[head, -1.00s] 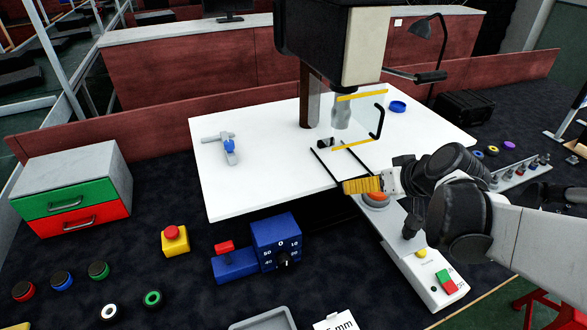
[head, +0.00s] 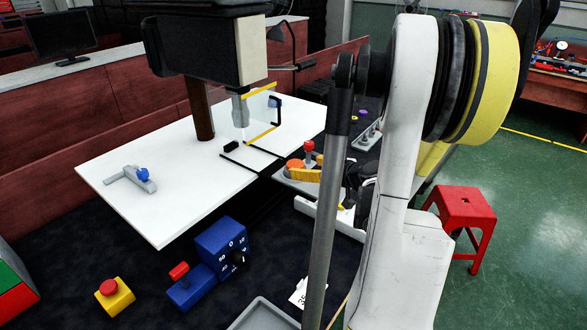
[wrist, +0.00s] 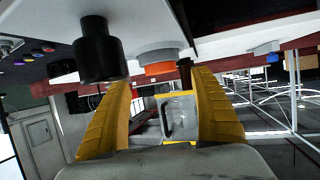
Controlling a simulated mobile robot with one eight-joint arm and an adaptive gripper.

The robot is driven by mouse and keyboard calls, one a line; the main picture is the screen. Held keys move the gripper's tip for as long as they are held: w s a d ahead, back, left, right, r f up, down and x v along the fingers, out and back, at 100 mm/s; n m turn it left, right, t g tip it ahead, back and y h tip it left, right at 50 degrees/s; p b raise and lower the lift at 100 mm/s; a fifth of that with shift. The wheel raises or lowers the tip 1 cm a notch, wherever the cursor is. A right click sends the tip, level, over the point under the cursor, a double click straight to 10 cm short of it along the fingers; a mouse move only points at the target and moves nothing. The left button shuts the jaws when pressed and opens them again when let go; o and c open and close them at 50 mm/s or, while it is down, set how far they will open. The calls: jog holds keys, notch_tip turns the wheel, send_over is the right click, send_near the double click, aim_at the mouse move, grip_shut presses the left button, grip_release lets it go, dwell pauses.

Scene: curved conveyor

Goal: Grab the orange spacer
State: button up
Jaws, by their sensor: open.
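The orange spacer (head: 295,164) is a small orange disc on the grey control box at the right of the white table in the head view. In the wrist view the orange spacer (wrist: 160,69) shows just beyond my fingertips, roughly midway between them, with a pale round part against it. My gripper (wrist: 163,80) has yellow fingers spread apart with nothing between them. In the head view a yellow finger of my gripper (head: 306,175) shows just below the spacer; my arm hides much of the rest.
A red-topped lever (head: 309,148) stands close to the spacer. A black cylinder (wrist: 98,50) is near the left finger in the wrist view. A drill-like machine (head: 215,45) overhangs the white table (head: 125,200). A red stool (head: 464,215) stands on the floor at right.

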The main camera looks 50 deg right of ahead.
aim_at(296, 164)
jog(key=b+x, duration=0.2)
jog(key=x, duration=0.3)
jog(key=shift+w, duration=0.1)
jog(key=shift+r, duration=0.1)
jog(key=c, duration=1.3)
